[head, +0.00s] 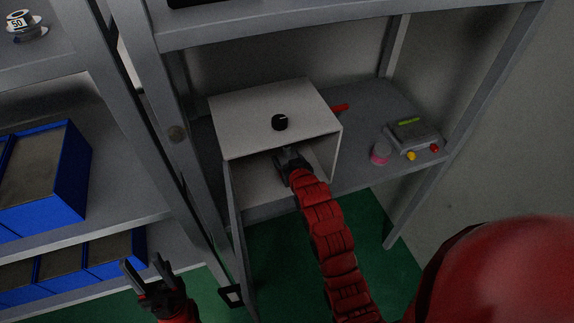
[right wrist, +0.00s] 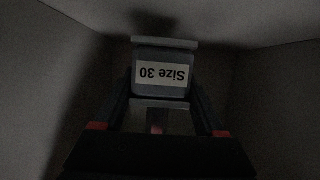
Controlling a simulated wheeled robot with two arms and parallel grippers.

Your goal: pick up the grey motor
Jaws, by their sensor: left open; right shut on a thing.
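The grey motor (right wrist: 163,60) shows in the right wrist view as a grey block with a flat top plate and a white label reading "Size 30" upside down. My right gripper (right wrist: 161,92) has one finger on each side of it and is shut on it. In the head view my right gripper (head: 290,158) reaches into the open front of a white box (head: 265,100); the motor cannot be made out there. My left gripper (head: 143,268) is open and empty, low at the left, away from the box.
The box's walls and roof surround my right gripper closely. A black knob (head: 280,122) is on its top and a red handle (head: 340,107) shows behind it. Right of it are a pink jar (head: 380,153) and a grey device (head: 414,133). Blue bins (head: 68,170) fill the left shelves.

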